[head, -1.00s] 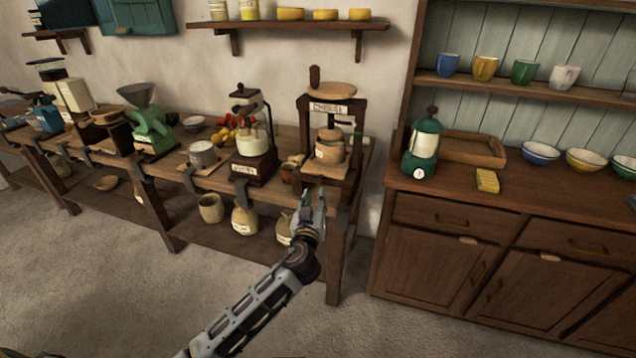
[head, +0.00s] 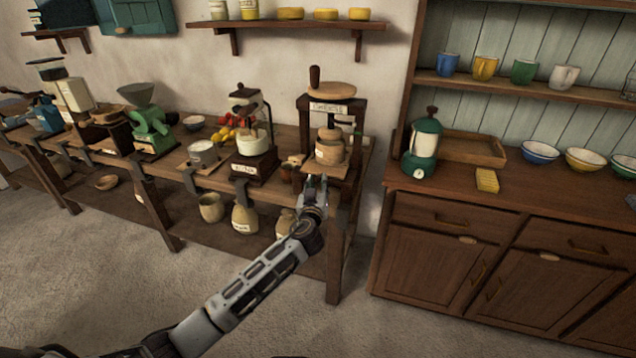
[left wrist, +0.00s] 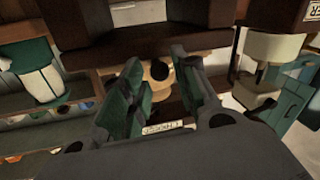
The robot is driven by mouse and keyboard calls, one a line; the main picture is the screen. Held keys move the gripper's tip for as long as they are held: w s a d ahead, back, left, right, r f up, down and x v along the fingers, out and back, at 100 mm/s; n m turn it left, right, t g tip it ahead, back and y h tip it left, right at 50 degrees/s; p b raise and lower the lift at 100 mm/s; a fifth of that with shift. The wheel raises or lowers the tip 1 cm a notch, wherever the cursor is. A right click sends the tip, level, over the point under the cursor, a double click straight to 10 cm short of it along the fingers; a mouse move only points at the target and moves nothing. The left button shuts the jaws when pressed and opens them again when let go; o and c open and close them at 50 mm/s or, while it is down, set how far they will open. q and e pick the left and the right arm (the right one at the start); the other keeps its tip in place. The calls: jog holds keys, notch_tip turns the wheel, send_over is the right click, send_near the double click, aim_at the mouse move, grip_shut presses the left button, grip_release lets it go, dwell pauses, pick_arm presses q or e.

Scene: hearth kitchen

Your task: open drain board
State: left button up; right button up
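The cheese press (head: 331,105) stands at the right end of the long wooden bench, with a white label across its upper beam. My right gripper is not in view.
A coffee mill (head: 252,140) stands left of the press, with a small brown pot between. Jugs (head: 245,217) stand on the shelf below. A dresser with a green lantern (head: 424,148) stands to the right. The floor in front is clear.

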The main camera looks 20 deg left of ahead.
pick_arm(q)
jog(key=shift+w+a, duration=0.1)
jog(key=shift+w, duration=0.5)
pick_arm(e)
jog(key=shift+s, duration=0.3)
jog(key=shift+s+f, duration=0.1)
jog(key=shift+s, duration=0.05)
